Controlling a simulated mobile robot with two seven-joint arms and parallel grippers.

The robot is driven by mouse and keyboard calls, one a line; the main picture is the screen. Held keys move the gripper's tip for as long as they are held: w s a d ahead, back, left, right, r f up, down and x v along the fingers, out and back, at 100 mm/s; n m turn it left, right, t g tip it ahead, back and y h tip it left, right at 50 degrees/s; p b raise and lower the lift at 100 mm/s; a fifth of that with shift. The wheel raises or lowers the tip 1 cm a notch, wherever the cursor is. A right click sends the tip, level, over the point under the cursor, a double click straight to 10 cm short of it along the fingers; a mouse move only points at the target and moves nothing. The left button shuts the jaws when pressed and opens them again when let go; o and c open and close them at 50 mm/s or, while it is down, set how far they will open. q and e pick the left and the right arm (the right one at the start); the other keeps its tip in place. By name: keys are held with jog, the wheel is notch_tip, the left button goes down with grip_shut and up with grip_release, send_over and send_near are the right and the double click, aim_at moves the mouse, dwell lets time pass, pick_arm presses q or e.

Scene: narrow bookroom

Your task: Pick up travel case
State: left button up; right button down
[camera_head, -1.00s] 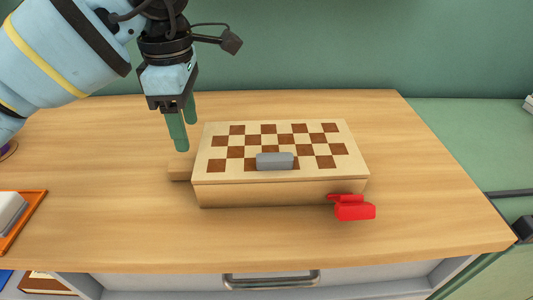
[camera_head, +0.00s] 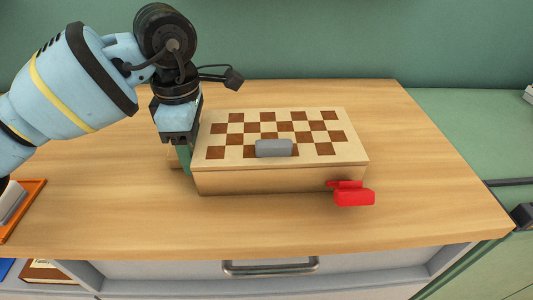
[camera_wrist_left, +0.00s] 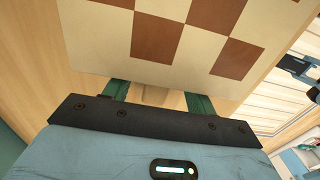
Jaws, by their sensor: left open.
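The travel case appears to be the wooden box (camera_head: 280,179) with a brown-and-cream checkered lid, lying flat on the wooden table. A small wooden block like a handle (camera_wrist_left: 154,95) juts from its left side; in the head view my gripper mostly hides it. My left gripper (camera_head: 184,160) is open and points down at the box's left side. In the left wrist view the green fingers (camera_wrist_left: 158,97) are on either side of the handle, with their tips hidden under the lid edge. I cannot tell whether they touch it. My right gripper is not in view.
A grey block (camera_head: 273,148) lies on the lid near its front edge. A red object (camera_head: 354,196) is at the box's front right corner. An orange tray (camera_head: 24,205) is at the table's left edge. The table (camera_head: 420,190) is clear to the right.

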pick_arm(q)
grip_shut()
dwell(0.4)
jog(key=shift+r, duration=1.4)
jog(key=s+d, duration=0.1)
jog(key=s, duration=0.4)
jog(key=s+d+r, duration=0.1)
jog(key=s, duration=0.4)
jog(key=s+d+r, duration=0.1)
jog(key=s, duration=0.4)
jog(key=shift+s+d, duration=0.1)
jog(key=shift+s, duration=0.25)
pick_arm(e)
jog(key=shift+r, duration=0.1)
